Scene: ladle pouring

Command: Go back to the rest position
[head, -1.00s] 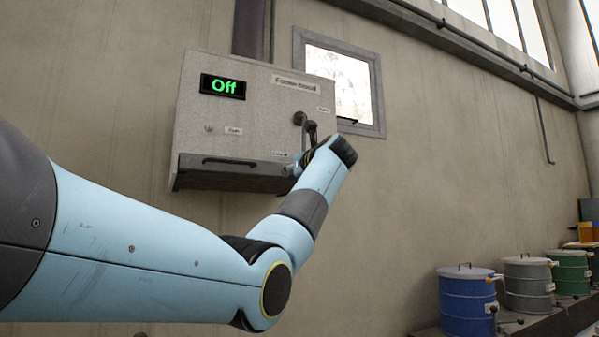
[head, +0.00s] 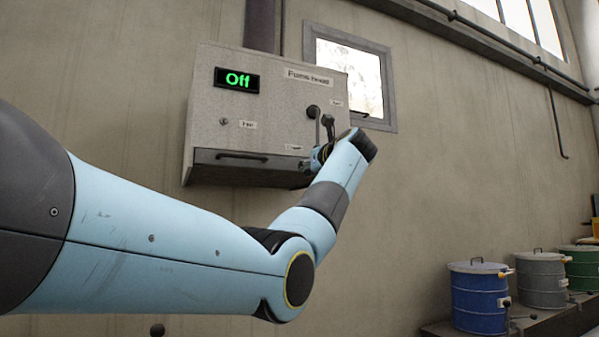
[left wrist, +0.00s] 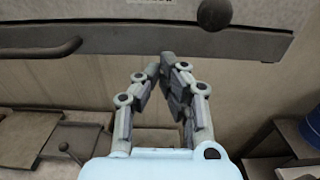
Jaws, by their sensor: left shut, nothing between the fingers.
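The grey fume hood box (head: 210,125) hangs on the wall with a green "Off" display (head: 237,80). It has a dark bar handle (head: 241,156) and a dark knob (head: 313,111) on its front. My left arm reaches up to the box's lower right side; its own wrist mostly hides the gripper in the head view. In the left wrist view my left gripper (left wrist: 168,68) is shut and empty, its fingertips together near the box's lower edge. A dark ball knob (left wrist: 214,14) shows above and right of the fingertips. My right gripper is out of view.
A blue drum (head: 478,298), a grey drum (head: 541,282) and a green drum (head: 583,270) stand on a low ledge at the right. A framed window (head: 350,75) is behind the box. The wall between the box and the drums is bare.

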